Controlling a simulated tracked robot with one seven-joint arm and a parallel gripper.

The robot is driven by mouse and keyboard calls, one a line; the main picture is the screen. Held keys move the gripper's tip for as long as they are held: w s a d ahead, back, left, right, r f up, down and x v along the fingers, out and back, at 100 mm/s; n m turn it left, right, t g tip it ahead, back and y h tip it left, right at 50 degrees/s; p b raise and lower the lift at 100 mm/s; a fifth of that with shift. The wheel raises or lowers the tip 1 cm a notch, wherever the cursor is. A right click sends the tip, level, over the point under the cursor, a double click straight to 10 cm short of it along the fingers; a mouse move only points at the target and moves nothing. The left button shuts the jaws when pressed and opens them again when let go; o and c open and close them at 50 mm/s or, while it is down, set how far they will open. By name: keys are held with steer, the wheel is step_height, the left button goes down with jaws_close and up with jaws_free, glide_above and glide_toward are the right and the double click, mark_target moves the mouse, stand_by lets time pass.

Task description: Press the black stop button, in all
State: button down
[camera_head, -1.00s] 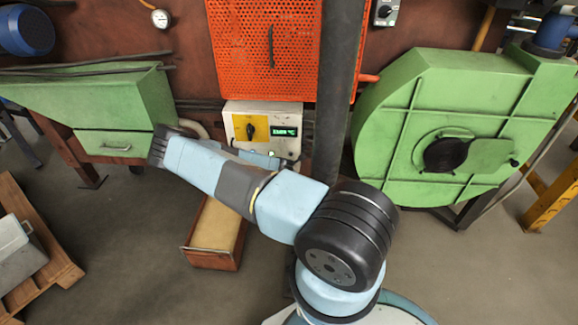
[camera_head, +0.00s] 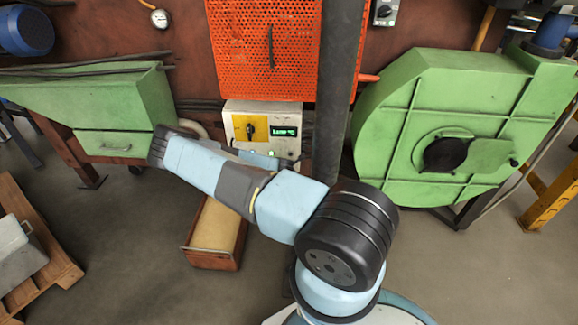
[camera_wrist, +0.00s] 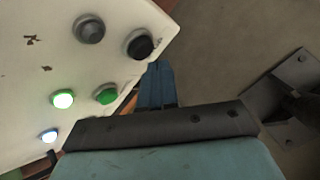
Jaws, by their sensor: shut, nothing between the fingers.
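The black stop button (camera_wrist: 140,45) is a round dark cap at the edge of the cream control panel (camera_wrist: 30,75) in the wrist view. My gripper (camera_wrist: 158,66) is shut and empty, with its blue fingertips just below and to the right of that button. I cannot tell whether the tips touch it. In the head view the control panel (camera_head: 236,110) sits under the orange perforated guard, with a yellow-backed rotary switch (camera_head: 250,130) and a green display (camera_head: 285,131). My arm hides the lower panel and the button there.
Next to the black button are a grey button (camera_wrist: 90,29), a green button (camera_wrist: 107,94), a lit green lamp (camera_wrist: 63,99) and a lit white lamp (camera_wrist: 49,135). A dark post (camera_head: 337,90) stands right of the panel. A green blower housing (camera_head: 400,100) is beyond it.

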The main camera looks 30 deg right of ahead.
steer(key=shift+w+d, duration=0.1)
stand_by(0.7)
steer(key=shift+w+d+f, duration=0.1)
steer(key=shift+w+d, duration=0.1)
steer(key=shift+w+d, duration=0.2)
steer(key=shift+w, duration=0.15)
stand_by(0.9)
steer(key=shift+s+a, duration=0.1)
steer(key=shift+s, duration=0.05)
steer(key=shift+s+a, duration=0.4)
steer(key=shift+s, duration=0.15)
stand_by(0.4)
steer(key=shift+s+a, duration=0.45)
steer(key=shift+s, duration=0.25)
steer(key=shift+s+a, duration=0.45)
steer(key=shift+s, duration=0.25)
steer(key=shift+s+a, duration=0.45)
steer(key=shift+s, duration=0.25)
